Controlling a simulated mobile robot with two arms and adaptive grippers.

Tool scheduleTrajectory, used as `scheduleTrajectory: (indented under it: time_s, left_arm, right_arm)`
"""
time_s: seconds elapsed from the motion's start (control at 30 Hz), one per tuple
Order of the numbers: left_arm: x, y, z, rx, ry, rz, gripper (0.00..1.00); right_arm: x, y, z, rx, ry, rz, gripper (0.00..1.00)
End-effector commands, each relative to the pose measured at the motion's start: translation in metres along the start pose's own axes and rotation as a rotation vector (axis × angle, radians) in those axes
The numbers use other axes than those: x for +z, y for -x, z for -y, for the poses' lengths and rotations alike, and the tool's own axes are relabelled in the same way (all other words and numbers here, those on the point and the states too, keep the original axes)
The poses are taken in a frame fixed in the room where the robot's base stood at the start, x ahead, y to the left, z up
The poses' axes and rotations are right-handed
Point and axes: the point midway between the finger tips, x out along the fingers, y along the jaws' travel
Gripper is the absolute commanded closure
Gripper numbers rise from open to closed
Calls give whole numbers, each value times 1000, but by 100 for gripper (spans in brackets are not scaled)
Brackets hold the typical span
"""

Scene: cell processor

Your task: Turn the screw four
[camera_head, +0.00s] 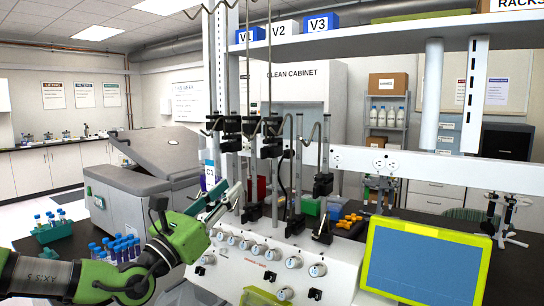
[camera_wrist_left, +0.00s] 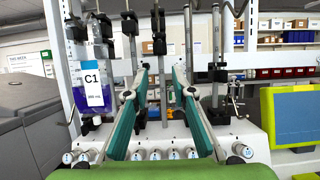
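The white cell processor (camera_head: 250,270) stands in front of me with several round white knobs (camera_head: 272,254) along its sloped front. Above them, several black clamps (camera_head: 254,211) sit on upright metal rods. I cannot tell which part is screw four. My green left gripper (camera_head: 226,190) is in front of the rods at the processor's left part. In the left wrist view its two teal fingers (camera_wrist_left: 161,72) are spread apart with nothing between them. Rods and black clamps show beyond the fingers, and a row of knobs (camera_wrist_left: 174,154) shows low between them. My right gripper is in neither view.
A bag labelled C1 (camera_wrist_left: 92,88) with purple liquid hangs just left of my left gripper. A yellow-framed screen (camera_head: 425,262) stands at the right. Racks of blue-capped tubes (camera_head: 122,247) stand at the left. A shelf with V1, V2 and V3 boxes (camera_head: 322,22) is overhead.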

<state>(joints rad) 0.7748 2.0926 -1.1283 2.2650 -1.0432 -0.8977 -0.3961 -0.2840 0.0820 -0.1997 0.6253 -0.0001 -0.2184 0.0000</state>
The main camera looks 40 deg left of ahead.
Motion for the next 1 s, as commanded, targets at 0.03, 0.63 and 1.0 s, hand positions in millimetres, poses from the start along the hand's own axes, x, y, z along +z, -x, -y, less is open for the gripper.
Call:
scheduleTrajectory:
  time_s: [0.03, 0.63, 1.0]
  left_arm:
    - [1, -1, -1, 0, -3, 1, 76]
    - [6, -87, 0, 0, 1, 2, 76]
    - [4, -132, -1, 1, -1, 2, 76]
  right_arm:
    - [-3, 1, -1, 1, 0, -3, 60]
    - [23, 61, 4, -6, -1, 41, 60]
    - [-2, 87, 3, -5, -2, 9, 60]
